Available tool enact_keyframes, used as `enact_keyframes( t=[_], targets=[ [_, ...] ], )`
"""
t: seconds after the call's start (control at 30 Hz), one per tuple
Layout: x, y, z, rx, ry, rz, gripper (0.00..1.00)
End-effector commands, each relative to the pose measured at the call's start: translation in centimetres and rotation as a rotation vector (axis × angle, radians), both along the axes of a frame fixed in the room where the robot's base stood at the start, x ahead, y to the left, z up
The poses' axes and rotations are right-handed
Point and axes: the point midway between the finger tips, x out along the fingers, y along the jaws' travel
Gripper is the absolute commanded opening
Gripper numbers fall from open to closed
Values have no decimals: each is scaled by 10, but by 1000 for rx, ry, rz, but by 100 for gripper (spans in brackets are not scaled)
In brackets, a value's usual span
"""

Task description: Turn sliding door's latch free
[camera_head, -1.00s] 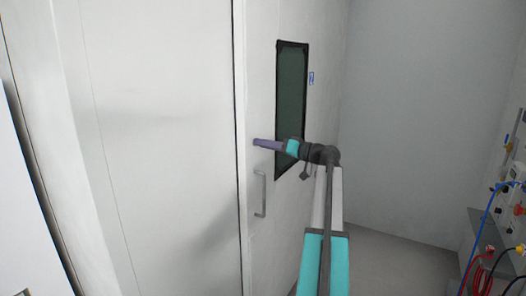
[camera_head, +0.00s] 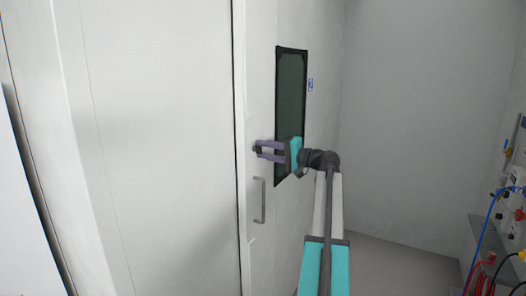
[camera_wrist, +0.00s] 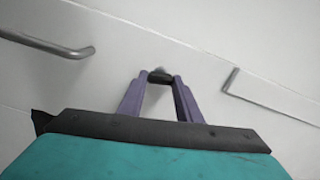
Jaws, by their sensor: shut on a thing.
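The sliding door (camera_head: 259,235) is white, with a dark narrow window (camera_head: 291,95). Its latch (camera_wrist: 160,76) is a small dark piece on the door face in the wrist view, between my two purple fingertips. In the head view the latch (camera_head: 257,149) is a small dark spot at the door's left edge, above the handle. My gripper (camera_head: 257,150) reaches it from the right, with the fingers one above the other. In the wrist view my gripper (camera_wrist: 161,78) is shut on the latch, a fingertip on each side. The fingers partly hide the latch.
A grey bar handle (camera_head: 263,200) is on the door just below the latch. A metal bar (camera_wrist: 50,44) shows at the upper left of the wrist view. At the right stands a bench with blue and red cables (camera_head: 487,225). The grey floor (camera_head: 390,265) between is clear.

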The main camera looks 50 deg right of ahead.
Motion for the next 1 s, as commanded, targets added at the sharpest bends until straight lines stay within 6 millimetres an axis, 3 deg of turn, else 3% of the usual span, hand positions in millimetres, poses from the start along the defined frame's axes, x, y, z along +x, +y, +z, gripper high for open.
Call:
enact_keyframes(
  t=[0.4,0.87,0.9,1.0],
  targets=[
    [0,1,-2,195,52,2,9],
    [0,1,-2,213,56,2,9],
    [0,1,-2,213,56,2,35],
    [0,1,-2,213,55,3,50]
  ],
)
